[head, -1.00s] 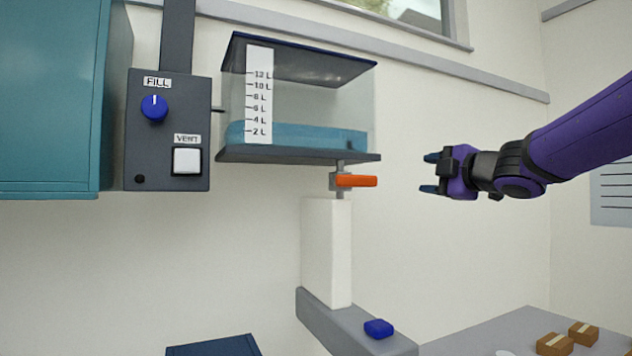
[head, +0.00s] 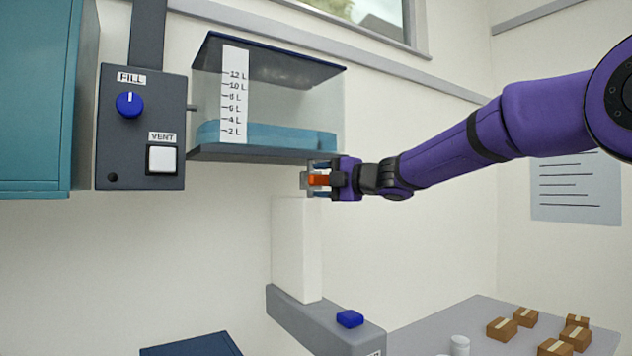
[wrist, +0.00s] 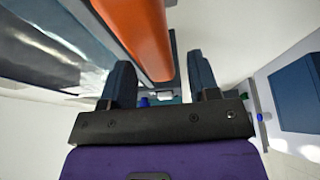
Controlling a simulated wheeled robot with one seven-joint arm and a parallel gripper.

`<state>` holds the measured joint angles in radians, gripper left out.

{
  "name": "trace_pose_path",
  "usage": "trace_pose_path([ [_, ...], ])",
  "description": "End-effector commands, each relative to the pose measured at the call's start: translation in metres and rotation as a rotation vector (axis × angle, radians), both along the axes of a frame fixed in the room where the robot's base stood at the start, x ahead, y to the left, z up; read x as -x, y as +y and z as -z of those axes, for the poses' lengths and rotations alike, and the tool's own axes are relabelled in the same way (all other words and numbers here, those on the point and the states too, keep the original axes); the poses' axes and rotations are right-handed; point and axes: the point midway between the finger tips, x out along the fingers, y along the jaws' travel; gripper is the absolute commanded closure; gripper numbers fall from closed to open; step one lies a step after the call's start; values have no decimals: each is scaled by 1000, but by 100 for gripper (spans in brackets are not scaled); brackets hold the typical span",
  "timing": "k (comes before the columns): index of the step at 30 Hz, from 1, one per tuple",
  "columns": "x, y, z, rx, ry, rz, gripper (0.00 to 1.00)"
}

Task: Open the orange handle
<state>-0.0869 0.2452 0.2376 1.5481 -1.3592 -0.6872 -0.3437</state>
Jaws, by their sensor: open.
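The orange handle (head: 319,180) sits on the valve under the water tank (head: 265,154). In the head view my gripper (head: 322,179) is at the handle, its fingers on either side of it in the picture. In the wrist view the orange handle (wrist: 138,32) is large at the top, and my open gripper (wrist: 161,80) has its two dark fingers apart just below it. I cannot tell whether a finger touches the handle. The valve body is partly hidden by my gripper. The tank holds blue water near the 2 L mark.
A control box (head: 141,128) with a blue FILL knob (head: 129,104) and white VENT button (head: 162,159) hangs left of the tank. A white column (head: 297,250) stands below the valve, on a grey ledge with a blue block (head: 349,319). Boxes lie on the table at lower right.

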Motion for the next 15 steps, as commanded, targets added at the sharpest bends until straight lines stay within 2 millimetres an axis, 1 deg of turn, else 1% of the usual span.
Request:
trace_pose_path([
  [3,-6,10,0,-1,1,-1,45],
  [6,-9,14,0,-1,-1,-1,45],
  [15,-10,15,0,0,0,1,45],
])
